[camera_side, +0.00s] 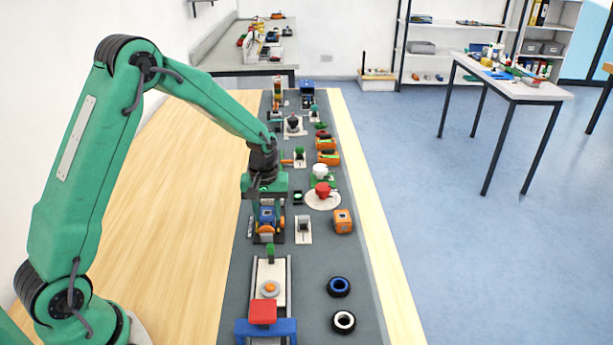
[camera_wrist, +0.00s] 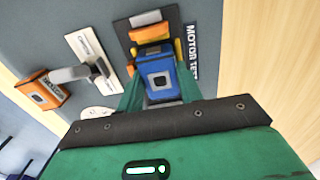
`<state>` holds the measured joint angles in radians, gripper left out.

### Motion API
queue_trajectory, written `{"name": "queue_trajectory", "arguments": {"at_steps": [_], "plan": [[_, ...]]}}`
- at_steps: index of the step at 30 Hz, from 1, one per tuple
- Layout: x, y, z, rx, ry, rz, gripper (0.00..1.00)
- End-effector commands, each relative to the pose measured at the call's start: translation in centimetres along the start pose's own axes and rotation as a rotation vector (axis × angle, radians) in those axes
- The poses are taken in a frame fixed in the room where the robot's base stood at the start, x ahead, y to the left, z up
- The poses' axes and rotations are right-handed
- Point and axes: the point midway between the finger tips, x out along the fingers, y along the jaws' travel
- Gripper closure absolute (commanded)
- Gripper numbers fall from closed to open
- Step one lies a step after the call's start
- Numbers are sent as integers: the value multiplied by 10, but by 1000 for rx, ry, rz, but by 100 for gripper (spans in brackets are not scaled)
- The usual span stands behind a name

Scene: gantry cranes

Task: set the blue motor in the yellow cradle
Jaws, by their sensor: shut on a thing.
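The blue motor (camera_side: 267,215) is a boxy block with a grey square face. It also shows in the wrist view (camera_wrist: 157,73), between the green fingers of my gripper (camera_wrist: 158,92), which is shut on it. In the side view my gripper (camera_side: 267,207) reaches down over the motor test station.
An orange motor (camera_side: 342,221) stands to the right, beyond a grey fixture on a white plate (camera_side: 304,238). A round white stand (camera_side: 322,201) with a red top is further back. A rail with a red block (camera_side: 263,312) lies in front.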

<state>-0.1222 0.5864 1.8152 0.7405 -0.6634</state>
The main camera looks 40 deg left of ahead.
Motion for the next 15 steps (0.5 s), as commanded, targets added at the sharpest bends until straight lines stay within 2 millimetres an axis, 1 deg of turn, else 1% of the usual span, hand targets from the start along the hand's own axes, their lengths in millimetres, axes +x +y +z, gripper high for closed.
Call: {"name": "queue_trajectory", "arguments": {"at_steps": [15], "plan": [[4,0,0,0,0,0,84]]}}
